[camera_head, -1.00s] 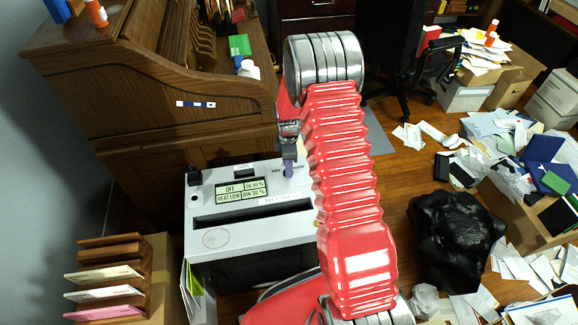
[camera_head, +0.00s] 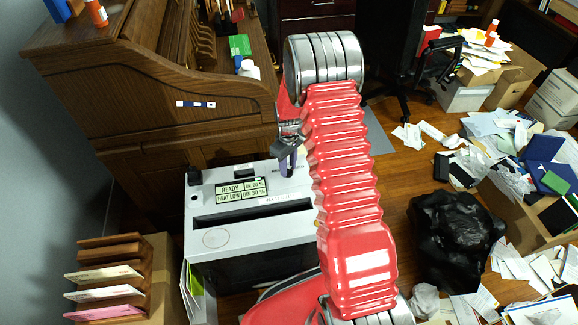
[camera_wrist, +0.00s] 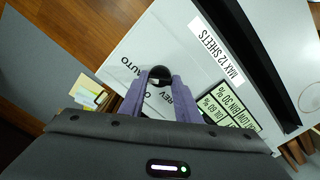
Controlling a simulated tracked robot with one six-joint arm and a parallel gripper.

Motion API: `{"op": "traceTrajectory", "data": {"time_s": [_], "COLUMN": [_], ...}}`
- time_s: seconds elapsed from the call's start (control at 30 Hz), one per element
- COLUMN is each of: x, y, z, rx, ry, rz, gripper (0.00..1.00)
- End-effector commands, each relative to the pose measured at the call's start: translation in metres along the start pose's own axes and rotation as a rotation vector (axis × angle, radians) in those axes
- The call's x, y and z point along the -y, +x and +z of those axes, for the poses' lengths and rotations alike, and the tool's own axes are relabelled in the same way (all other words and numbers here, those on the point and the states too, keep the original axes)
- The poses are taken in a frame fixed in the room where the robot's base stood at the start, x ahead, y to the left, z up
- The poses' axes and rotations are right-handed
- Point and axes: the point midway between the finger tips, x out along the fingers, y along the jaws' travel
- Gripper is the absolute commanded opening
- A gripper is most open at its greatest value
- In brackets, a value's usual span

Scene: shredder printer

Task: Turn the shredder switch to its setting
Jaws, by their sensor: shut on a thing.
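The shredder (camera_head: 250,222) is a light grey box with a dark feed slot, below and left of my red arm in the head view. Its display (camera_head: 241,190) reads READY, HEAT LOW and BIN 30 %. In the wrist view the round black switch knob (camera_wrist: 160,74) sits on the shredder top, with the labels AUTO, O and REV beside it. My gripper (camera_wrist: 159,84) has its two purple fingers closed on the knob, one on each side. In the head view the gripper (camera_head: 287,163) is over the back right of the shredder top, and the knob is hidden there.
A wooden roll-top desk (camera_head: 150,85) stands right behind the shredder. A letter rack (camera_head: 108,280) is at the front left. A black bag (camera_head: 450,240) and scattered papers lie on the floor to the right.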

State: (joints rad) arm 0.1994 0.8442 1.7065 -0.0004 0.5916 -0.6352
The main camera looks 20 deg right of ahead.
Motion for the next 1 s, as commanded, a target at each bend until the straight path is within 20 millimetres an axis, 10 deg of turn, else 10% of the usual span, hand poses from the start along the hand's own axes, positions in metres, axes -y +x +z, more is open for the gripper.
{"op": "traceTrajectory", "data": {"time_s": [0.73, 0.77, 1.0], "x": [0.0003, 0.0003, 0.0], "y": [-0.0008, -0.0008, -0.0004], "z": [-0.0019, -0.0019, -0.0009], "rx": [-0.004, -0.004, -0.002], "ry": [0.129, 0.129, 0.128], "rz": [0.001, 0.001, 0.0], "gripper": [0.07, 0.31, 0.48]}}
